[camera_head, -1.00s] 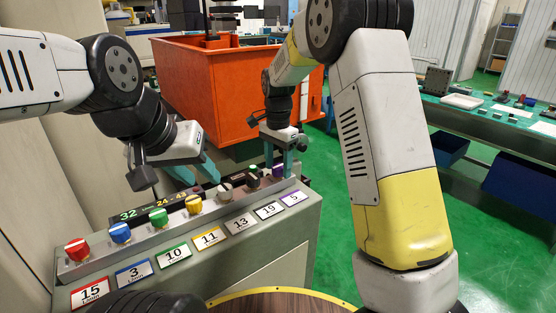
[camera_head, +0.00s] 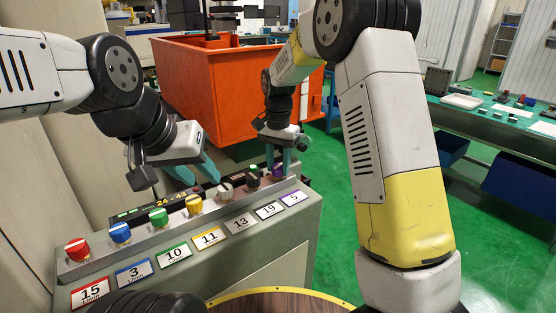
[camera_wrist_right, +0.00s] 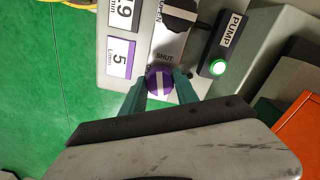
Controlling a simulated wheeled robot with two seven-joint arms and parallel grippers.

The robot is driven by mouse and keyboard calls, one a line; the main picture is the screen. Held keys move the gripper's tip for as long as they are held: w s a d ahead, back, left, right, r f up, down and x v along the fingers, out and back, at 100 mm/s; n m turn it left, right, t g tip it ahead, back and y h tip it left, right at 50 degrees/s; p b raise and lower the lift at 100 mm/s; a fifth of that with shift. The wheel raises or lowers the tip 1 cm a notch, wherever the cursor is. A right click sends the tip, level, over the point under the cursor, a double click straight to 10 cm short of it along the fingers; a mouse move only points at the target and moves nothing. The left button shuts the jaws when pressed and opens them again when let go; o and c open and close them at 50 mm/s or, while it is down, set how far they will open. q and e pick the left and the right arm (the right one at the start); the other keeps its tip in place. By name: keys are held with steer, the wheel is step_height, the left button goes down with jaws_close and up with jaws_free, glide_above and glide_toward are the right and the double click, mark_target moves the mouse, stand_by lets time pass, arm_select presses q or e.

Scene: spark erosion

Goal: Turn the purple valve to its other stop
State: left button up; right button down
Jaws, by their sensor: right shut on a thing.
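The purple valve (camera_head: 278,171) is a small round knob at the far right end of the sloping panel's row of knobs, above the purple label "5". In the right wrist view it (camera_wrist_right: 159,83) has a white line running nearly up and down the picture. My right gripper (camera_head: 279,165) has its two teal fingers on opposite sides of this knob; they also show in the right wrist view (camera_wrist_right: 160,88). My left gripper (camera_head: 194,172) is open and empty, above and behind the middle of the panel.
Red (camera_head: 77,249), blue (camera_head: 120,232), green (camera_head: 158,217) and yellow (camera_head: 194,205) knobs line the panel, with white and black ones further right. A dark knob (camera_wrist_right: 180,14) marked OPEN and SHUT and a lit green PUMP button (camera_wrist_right: 217,67) are near the purple valve. An orange tank (camera_head: 225,95) stands behind.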

mark_target(279, 166)
steer(key=n, duration=0.7)
steer(key=shift+r, duration=0.1)
steer(key=n, duration=0.4)
steer(key=shift+n, duration=1.9)
steer(key=c, duration=0.9)
jaws_free()
step_height(279, 166, up, 7)
steer(key=shift+r, duration=0.35)
